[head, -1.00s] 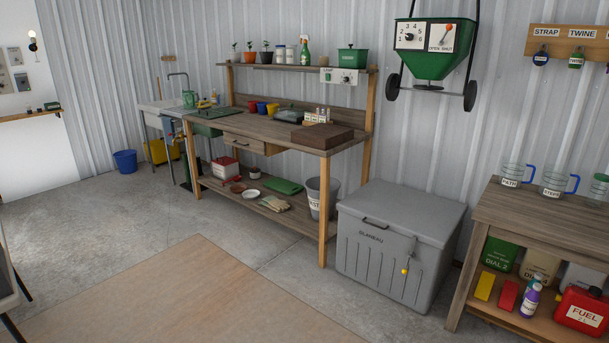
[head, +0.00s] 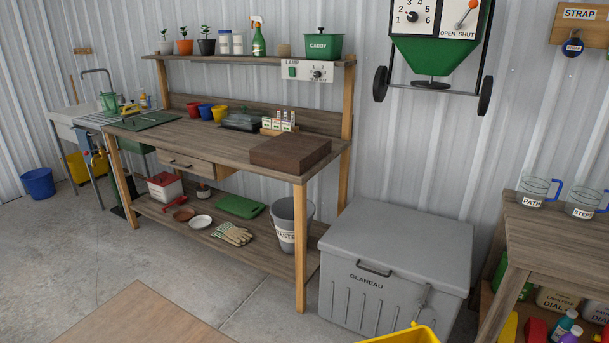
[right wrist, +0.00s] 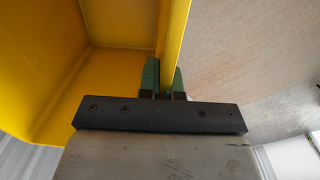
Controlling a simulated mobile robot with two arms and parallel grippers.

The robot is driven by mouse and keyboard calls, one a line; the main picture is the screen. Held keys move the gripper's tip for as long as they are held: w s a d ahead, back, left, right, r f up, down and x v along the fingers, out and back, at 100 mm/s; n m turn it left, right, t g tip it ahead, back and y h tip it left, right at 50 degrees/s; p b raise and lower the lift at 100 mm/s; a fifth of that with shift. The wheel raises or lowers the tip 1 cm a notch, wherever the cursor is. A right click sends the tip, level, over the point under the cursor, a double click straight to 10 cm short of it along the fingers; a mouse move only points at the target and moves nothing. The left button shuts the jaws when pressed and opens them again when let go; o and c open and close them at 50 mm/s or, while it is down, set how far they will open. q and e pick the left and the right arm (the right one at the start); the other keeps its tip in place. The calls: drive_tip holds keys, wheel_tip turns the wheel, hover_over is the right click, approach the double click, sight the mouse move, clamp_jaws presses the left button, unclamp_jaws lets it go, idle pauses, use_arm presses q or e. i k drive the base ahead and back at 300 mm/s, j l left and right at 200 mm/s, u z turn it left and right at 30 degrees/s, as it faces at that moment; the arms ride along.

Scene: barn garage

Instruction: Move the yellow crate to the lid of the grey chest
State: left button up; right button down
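The rim of the yellow crate (head: 408,336) shows at the bottom edge of the head view, in front of the chest; the rest is cut off. In the right wrist view the yellow crate (right wrist: 50,70) fills the left side. My right gripper (right wrist: 164,78) has its green fingers on both sides of the crate's wall, shut on it. My left gripper is not in view.
The wooden workbench (head: 230,145) stands left of the chest, with a brown box (head: 290,151) near its corner. A wooden table (head: 555,235) with jugs stands close on the chest's right. A wooden surface (head: 140,318) lies at the lower left. The wall is behind the chest.

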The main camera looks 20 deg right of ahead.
sight(396, 230)
drive_tip(key=i+j+z, duration=0.2)
drive_tip(key=i+z, duration=0.25)
drive_tip(key=i+j+z, duration=0.9)
